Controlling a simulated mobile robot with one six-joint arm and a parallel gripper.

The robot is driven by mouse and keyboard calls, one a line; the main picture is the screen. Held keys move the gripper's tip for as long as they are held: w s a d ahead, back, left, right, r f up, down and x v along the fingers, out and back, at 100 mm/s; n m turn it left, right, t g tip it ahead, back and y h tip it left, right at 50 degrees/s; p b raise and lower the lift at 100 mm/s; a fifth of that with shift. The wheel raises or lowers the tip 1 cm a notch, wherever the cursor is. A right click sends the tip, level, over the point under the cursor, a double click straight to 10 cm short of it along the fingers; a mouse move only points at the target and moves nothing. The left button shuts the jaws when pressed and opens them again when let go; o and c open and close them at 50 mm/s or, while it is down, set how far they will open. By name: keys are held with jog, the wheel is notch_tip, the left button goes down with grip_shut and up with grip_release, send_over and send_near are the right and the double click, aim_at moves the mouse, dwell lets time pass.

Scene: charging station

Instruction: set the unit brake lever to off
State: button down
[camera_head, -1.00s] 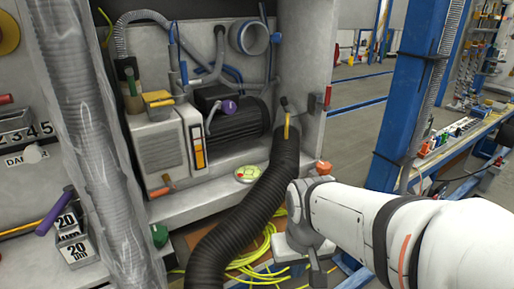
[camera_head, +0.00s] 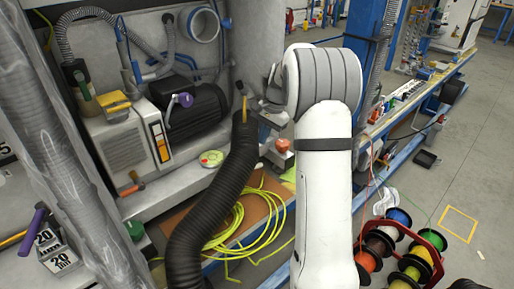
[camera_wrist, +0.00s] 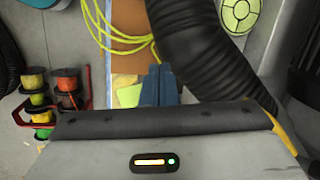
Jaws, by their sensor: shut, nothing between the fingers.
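The unit (camera_head: 122,149), a pale box with a dark ribbed motor, stands in the grey cabinet bay. A lever with a purple knob (camera_head: 185,100) rises at its front. A red-orange handle (camera_head: 131,188) sticks out low on its front. I see no label, so I cannot tell which is the brake lever or how it is set. My gripper is mostly hidden behind my arm in the head view. In the wrist view its blue fingers (camera_wrist: 160,85) are together and empty, beside the black hose and apart from both handles.
A thick black ribbed hose (camera_head: 209,204) with a yellow handle (camera_head: 244,108) stands between my arm and the unit. A clear hose (camera_head: 84,150) hangs at the left. Yellow cable (camera_head: 240,231) and cable spools (camera_head: 407,262) lie below. Open floor is at the right.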

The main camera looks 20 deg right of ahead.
jog(key=w+d+f+m+p, duration=0.2)
jog(key=w+d+f+m, duration=0.1)
jog(key=w+d, duration=0.3)
jog(key=b, duration=0.3)
send_near(260, 165)
jog(key=shift+y, duration=0.4)
jog(key=x, duration=0.6)
jog(key=shift+w+a+f, duration=0.15)
jog(key=shift+a+f, duration=0.1)
jog(key=shift+f, duration=0.05)
